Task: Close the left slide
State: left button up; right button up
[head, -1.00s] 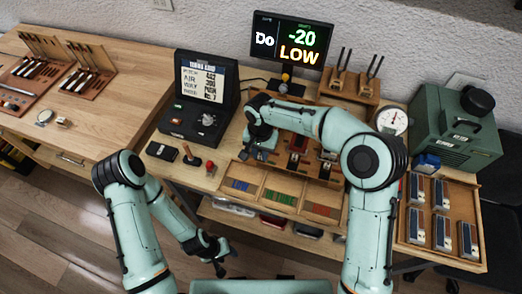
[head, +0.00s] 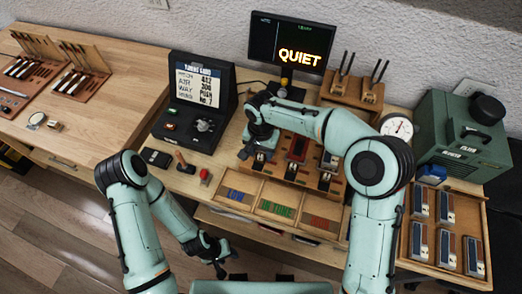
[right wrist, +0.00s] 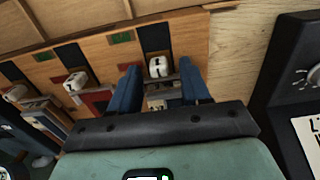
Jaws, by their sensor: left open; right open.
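The left slide's pale knob (right wrist: 158,66) stands at the end of a dark slot in the wooden rack (right wrist: 120,60), in the right wrist view. My right gripper (right wrist: 160,84) is open, its two blue fingers either side of the slide; I cannot tell whether they touch it. In the head view the right gripper (head: 252,146) is over the left end of the rack and partly covers the left slide (head: 259,164). My left gripper (head: 218,258) is open and empty, low in front of the bench.
Middle (head: 292,168) and right slides (head: 325,180) stand beside the left one. A tray (head: 262,221) with labelled compartments lies in front. A black tuning device (head: 200,110) stands left of the rack. The monitor (head: 290,42) reads QUIET.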

pick_arm(q)
jog(key=shift+w+r+p, duration=0.65)
jog(key=shift+w+r, duration=0.2)
jog(key=shift+r, duration=0.05)
pick_arm(e)
notch_tip(320, 180, up, 13)
jog(key=shift+r, duration=0.2)
